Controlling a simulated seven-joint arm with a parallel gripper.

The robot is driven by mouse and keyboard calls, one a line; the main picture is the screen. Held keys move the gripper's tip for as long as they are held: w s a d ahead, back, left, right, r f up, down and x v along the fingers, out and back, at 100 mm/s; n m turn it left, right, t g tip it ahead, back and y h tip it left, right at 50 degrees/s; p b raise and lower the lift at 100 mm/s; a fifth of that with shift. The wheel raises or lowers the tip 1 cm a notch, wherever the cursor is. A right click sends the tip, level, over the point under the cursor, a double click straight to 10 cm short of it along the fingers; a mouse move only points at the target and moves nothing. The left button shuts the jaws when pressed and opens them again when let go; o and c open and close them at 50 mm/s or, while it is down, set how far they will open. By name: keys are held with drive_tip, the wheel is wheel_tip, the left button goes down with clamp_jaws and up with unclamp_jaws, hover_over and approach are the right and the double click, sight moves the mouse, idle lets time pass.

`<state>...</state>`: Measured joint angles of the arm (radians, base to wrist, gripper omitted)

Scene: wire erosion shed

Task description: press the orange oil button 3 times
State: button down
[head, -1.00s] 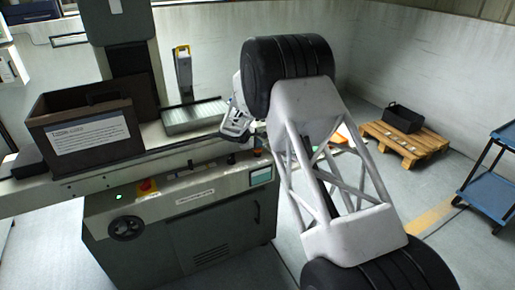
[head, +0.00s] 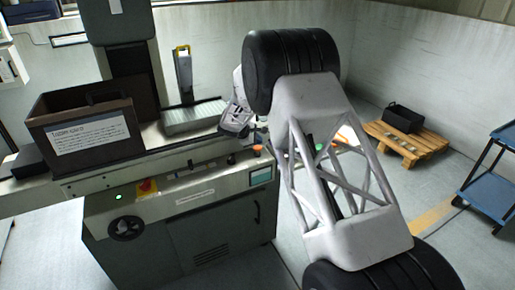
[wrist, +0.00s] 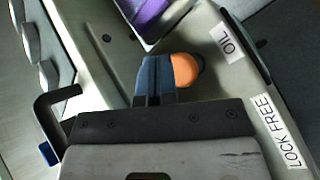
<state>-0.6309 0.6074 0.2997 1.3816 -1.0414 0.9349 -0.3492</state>
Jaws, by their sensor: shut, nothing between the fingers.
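The orange oil button (wrist: 186,70) is a round dome on the machine's panel, beside a white label reading OIL (wrist: 231,43). My gripper (wrist: 154,62) is shut, its blue fingertips together and empty. In the wrist view the tips overlap the left side of the button; I cannot tell whether they touch it or are above it. In the head view the orange button (head: 258,149) shows at the right end of the control panel. My gripper's housing is just above and behind it there, and its fingertips are not clear.
A LOCK FREE label (wrist: 279,131) lies along the panel edge. The machine panel also carries a red knob on yellow (head: 147,187), a screen (head: 261,176) and a handwheel (head: 126,227). A dark bin (head: 88,125) stands on the machine bed at left.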

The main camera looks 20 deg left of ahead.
sight(258, 147)
drive_tip(key=shift+r, duration=2.4)
idle(0.9)
wheel_tip(258, 147, up, 4)
drive_tip(key=shift+f, duration=0.1)
idle(0.3)
drive_tip(key=shift+f, duration=4.35)
drive_tip(key=shift+f, duration=0.45)
